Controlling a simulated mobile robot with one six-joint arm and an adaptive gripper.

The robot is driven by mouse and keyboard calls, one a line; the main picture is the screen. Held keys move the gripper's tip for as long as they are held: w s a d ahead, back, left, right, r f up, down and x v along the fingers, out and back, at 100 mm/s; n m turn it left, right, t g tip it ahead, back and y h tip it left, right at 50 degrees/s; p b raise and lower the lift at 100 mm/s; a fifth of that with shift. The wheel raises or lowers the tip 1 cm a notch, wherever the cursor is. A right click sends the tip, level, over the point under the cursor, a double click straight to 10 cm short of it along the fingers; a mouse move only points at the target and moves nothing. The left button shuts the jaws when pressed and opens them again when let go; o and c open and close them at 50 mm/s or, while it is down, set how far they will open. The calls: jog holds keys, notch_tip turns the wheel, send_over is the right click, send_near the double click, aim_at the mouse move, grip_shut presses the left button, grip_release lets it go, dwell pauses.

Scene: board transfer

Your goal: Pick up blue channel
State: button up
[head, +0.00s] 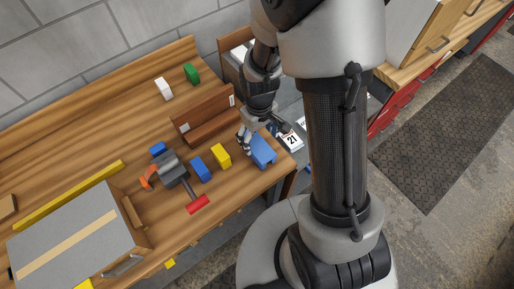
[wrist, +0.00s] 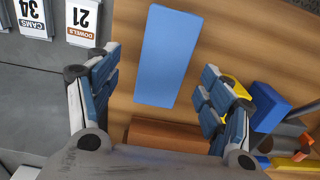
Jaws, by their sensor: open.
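The blue channel (head: 263,151) is a light blue piece near the right end of the wooden workbench, beside the yellow block. In the wrist view the blue channel (wrist: 168,55) shows as a long, plain blue face on the wood, between my fingers. My gripper (head: 263,131) is over the bench end, close to the channel. In the wrist view my gripper (wrist: 160,80) is open, with bare wood showing between each finger and the channel. Nothing is held. The height of the fingers above the channel is hard to tell.
A yellow block (head: 221,155) and a dark blue block (head: 201,169) stand left of the channel. A brown wooden rack (head: 205,118) is behind. Labelled bins (head: 292,141) sit just beyond the bench edge. A grey clamp-like tool (head: 172,170) and a grey box (head: 75,240) are farther left.

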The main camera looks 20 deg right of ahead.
aim_at(257, 145)
jog(key=f, duration=0.1)
jog(key=f+b, duration=0.1)
jog(key=f, duration=0.1)
jog(key=f+b, duration=0.1)
jog(key=f, duration=0.1)
jog(key=shift+a+f, duration=0.15)
jog(key=shift+a, duration=0.1)
jog(key=c, duration=1)
